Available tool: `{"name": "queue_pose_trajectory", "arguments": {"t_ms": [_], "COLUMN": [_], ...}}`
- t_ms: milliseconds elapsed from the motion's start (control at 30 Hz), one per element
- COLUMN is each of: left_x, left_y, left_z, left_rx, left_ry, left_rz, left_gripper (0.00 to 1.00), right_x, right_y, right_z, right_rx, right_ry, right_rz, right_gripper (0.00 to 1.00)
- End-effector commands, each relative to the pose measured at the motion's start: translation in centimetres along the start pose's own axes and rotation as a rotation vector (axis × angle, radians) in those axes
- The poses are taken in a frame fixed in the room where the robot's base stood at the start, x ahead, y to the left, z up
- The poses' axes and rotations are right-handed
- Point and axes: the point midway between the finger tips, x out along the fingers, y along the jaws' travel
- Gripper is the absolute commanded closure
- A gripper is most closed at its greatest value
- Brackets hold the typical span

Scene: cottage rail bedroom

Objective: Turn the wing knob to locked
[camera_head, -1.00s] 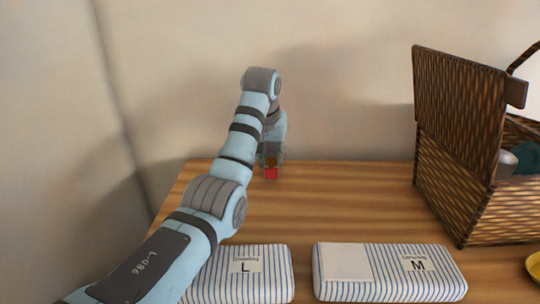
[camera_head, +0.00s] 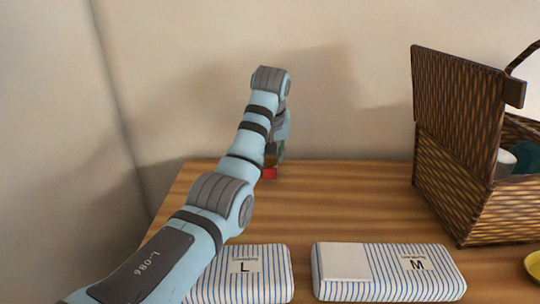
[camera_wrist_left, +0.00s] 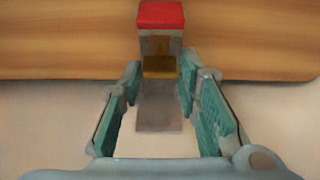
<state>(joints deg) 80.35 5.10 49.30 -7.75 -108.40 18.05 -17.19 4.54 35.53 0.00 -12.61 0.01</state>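A small fixture with a red block (camera_head: 268,173) stands at the far left of the wooden table, mostly hidden by my left arm. In the left wrist view the red block (camera_wrist_left: 161,15) tops a grey body. A brass-coloured part (camera_wrist_left: 158,64), which looks like the wing knob, sits below it, with a grey plate (camera_wrist_left: 159,108) under that. My left gripper (camera_wrist_left: 158,82) is open, its two green-padded fingers apart on either side of the brass part and plate, with gaps visible. In the head view my left gripper (camera_head: 277,150) is seen nearly edge-on. My right gripper is out of view.
Two striped packages, labelled L (camera_head: 240,284) and M (camera_head: 388,278), lie at the table's front. A wicker basket (camera_head: 458,150) with an open lid stands at right, near a yellow item (camera_head: 533,262). The middle of the wooden table (camera_head: 330,205) is clear.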

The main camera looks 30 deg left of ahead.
Motion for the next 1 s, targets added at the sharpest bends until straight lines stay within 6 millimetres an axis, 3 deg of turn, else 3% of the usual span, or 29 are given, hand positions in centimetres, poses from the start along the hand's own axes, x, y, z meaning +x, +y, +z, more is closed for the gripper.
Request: {"name": "queue_pose_trajectory", "arguments": {"t_ms": [100,567,733,933,1000], "left_x": [0.0,0.1,0.1,0.0,-2.0], "left_y": [0.0,-0.1,-0.4,-0.6,-1.1], "left_z": [0.0,0.0,0.0,-0.2,-0.5], "left_rx": [0.001,0.027,0.271,0.805,0.813], "left_ry": [-0.001,-0.001,-0.002,-0.005,0.006], "left_rz": [0.0,0.01,0.112,0.342,0.34], "left_gripper": [0.53,0.53,0.53,0.53,0.53], "right_x": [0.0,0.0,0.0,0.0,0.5], "right_y": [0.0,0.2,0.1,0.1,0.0], "right_z": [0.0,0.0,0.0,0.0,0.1], "right_rx": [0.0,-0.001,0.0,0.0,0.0], "right_ry": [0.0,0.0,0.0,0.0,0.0], "right_rz": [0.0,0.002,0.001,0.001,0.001], "right_gripper": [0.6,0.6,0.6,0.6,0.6]}}
